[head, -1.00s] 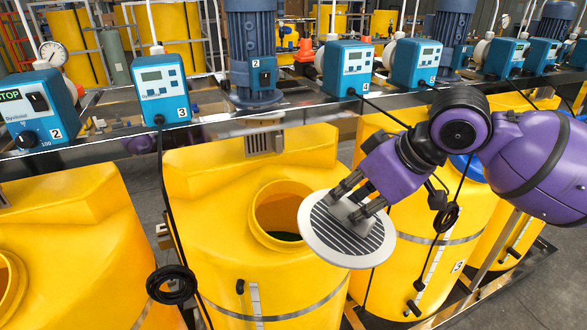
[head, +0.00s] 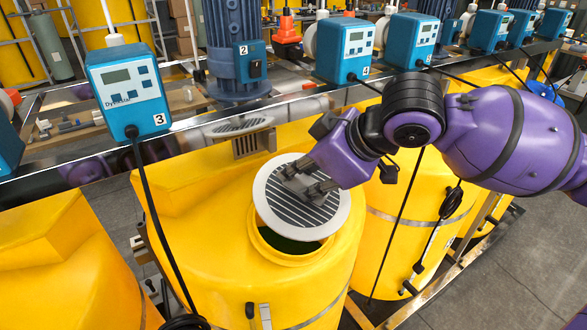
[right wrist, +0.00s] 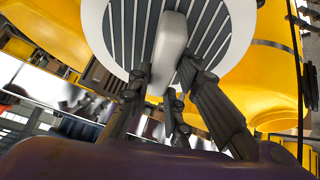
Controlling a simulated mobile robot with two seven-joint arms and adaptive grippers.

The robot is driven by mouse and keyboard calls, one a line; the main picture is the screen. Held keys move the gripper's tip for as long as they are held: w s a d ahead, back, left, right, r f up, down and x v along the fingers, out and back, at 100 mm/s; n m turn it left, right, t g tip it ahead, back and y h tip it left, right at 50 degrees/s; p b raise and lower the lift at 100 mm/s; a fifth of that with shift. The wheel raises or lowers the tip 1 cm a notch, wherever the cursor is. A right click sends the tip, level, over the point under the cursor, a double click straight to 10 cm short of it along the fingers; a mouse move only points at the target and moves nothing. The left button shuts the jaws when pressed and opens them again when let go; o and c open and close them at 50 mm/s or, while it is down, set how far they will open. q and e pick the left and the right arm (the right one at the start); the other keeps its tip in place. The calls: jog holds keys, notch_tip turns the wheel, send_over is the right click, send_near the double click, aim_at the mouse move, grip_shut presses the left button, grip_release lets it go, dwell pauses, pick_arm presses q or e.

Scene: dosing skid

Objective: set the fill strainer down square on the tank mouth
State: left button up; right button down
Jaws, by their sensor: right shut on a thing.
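The fill strainer (head: 330,218) is a round white-rimmed disc with dark slots and a grey block handle. My right gripper (head: 306,181) is shut on that handle, and in the right wrist view the fingers (right wrist: 175,85) close around the pale handle (right wrist: 171,40). The strainer is over the tank mouth (head: 275,251), covering most of it, and looks tilted and offset toward the back. A dark crescent of the opening shows at the near side. The yellow tank (head: 215,262) stands beneath. Whether the strainer touches the mouth's rim cannot be told. My left gripper is not in view.
A metal rail with blue dosing pumps, one marked 3 (head: 128,86) and one marked 4 (head: 345,50), runs behind the tank. A blue motor (head: 236,50) stands between them. A black cable (head: 157,225) hangs left of the mouth. Other yellow tanks flank this one.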

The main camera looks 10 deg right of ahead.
jog(key=shift+s+d, duration=0.15)
jog(key=shift+r, duration=0.15)
jog(key=shift+f, duration=0.2)
jog(key=f, duration=0.1)
jog(key=w+f, duration=0.1)
jog(key=shift+a+f, duration=0.2)
jog(key=shift+f, duration=0.15)
jog(key=shift+w+a+f, duration=0.1)
jog(key=shift+w+f, duration=0.1)
jog(key=shift+f, duration=0.4)
jog(key=shift+w+a+f, duration=0.1)
jog(key=shift+w+f, duration=0.05)
jog(key=shift+f, duration=0.4)
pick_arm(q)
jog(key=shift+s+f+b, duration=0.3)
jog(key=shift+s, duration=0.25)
pick_arm(e)
jog(key=shift+w+f, duration=0.1)
jog(key=shift+f, duration=0.05)
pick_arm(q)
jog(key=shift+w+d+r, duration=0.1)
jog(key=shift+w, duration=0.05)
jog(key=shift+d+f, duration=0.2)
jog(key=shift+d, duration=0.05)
